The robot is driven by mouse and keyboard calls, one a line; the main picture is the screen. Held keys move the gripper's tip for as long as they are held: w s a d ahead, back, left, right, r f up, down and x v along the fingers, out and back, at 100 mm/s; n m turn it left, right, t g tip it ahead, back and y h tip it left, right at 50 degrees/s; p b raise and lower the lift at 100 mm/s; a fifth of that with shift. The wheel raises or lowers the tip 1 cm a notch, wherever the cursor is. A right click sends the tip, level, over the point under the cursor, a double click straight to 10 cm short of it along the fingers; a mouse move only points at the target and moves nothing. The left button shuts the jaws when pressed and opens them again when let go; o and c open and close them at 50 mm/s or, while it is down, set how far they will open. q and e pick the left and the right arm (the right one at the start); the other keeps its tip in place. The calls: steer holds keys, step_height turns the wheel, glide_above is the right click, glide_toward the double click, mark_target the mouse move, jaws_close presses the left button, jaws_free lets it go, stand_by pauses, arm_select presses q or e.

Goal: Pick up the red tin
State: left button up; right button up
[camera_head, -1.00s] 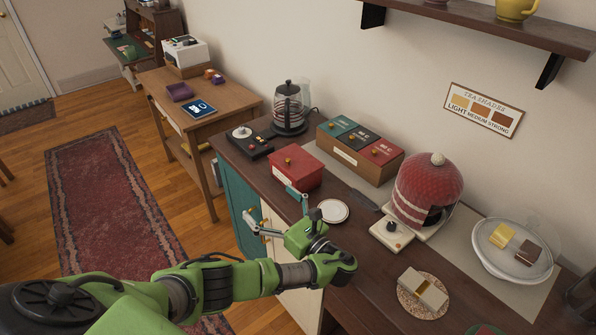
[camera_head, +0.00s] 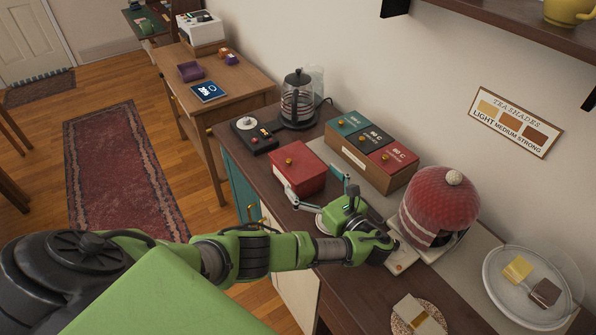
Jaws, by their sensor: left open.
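The red tin (camera_head: 298,178) is a boxy red container with a small gold knob on its lid. It stands upright on the dark wooden counter in the head view. My left gripper (camera_head: 314,182) is open just in front of the tin's right side, its two fingers spread and pointing at it. One fingertip is by the tin's near lower corner, the other by its right edge. I cannot tell whether either finger touches the tin. My right gripper is not in view.
A wooden box with teal, black and red lids (camera_head: 370,150) stands behind the tin. A kettle (camera_head: 298,100) and a black control panel (camera_head: 254,136) are to the left. A red knitted dome (camera_head: 438,205) and a glass-covered plate (camera_head: 528,290) are to the right.

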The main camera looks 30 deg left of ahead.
mark_target(301, 164)
arm_select(q)
steer(key=shift+w+a, duration=0.2)
steer(key=shift+a, duration=0.2)
steer(key=shift+w+a+f, duration=0.1)
steer(key=shift+w+a, duration=0.1)
steer(key=p+x, duration=0.1)
steer(key=x, duration=0.3)
steer(key=shift+w+a, duration=0.15)
steer(key=shift+w, duration=0.05)
steer(key=shift+w+a, duration=0.1)
steer(key=shift+a, duration=0.1)
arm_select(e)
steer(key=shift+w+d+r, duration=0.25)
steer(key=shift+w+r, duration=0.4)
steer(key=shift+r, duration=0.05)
arm_select(q)
steer(key=shift+c, duration=1.1)
steer(key=c, duration=1)
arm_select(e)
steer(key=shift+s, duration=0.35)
